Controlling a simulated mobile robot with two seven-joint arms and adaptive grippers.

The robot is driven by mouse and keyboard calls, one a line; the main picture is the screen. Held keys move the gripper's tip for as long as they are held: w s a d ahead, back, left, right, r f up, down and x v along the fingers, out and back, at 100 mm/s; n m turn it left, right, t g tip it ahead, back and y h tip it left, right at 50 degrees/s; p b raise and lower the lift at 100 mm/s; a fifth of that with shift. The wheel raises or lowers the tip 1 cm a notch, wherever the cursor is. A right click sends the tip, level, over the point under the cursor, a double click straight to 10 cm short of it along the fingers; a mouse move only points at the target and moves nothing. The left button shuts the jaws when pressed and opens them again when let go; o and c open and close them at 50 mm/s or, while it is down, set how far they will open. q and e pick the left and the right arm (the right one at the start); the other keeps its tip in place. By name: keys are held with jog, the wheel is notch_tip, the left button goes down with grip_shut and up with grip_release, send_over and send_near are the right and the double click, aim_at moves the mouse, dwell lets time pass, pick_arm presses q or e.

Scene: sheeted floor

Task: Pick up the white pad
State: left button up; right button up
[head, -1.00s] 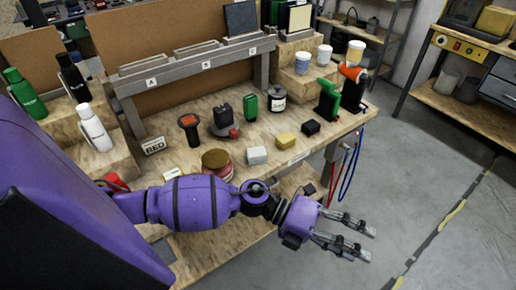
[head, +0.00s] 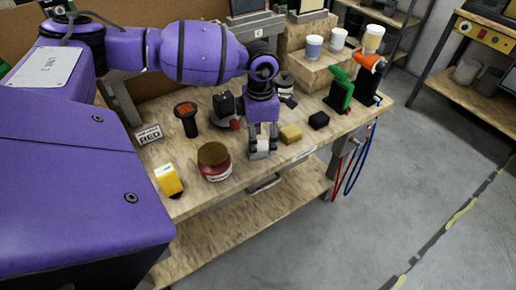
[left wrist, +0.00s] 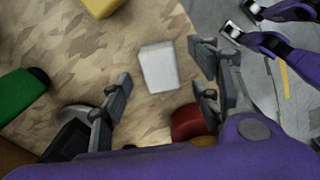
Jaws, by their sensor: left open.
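The white pad (head: 262,154) lies on the wooden workbench (head: 203,188) near its front edge, between the red jar and the yellow block. My left gripper (head: 263,146) points down over it, fingers open on either side. In the left wrist view the white pad (left wrist: 158,68) lies flat between the open fingers of my left gripper (left wrist: 162,84), and nothing is held. Whether the fingers touch it I cannot tell. My right gripper (left wrist: 242,20) shows at the top right of the left wrist view, with its fingertips apart and empty.
A red jar (head: 217,172) stands left of the pad, and a yellow block (head: 290,135) and a black block (head: 319,120) lie to the right. A dark tool with an orange top (head: 187,118) stands behind left. Open floor (head: 350,230) lies in front.

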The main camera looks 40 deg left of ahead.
aim_at(261, 145)
pick_arm(q)
jog(key=f, duration=0.3)
jog(key=shift+w+d+f, duration=0.2)
jog(key=shift+w+f, duration=0.05)
jog(key=shift+f, duration=0.1)
jog(key=c, duration=1.4)
jog(key=shift+o, duration=0.2)
jog(key=shift+r, duration=0.15)
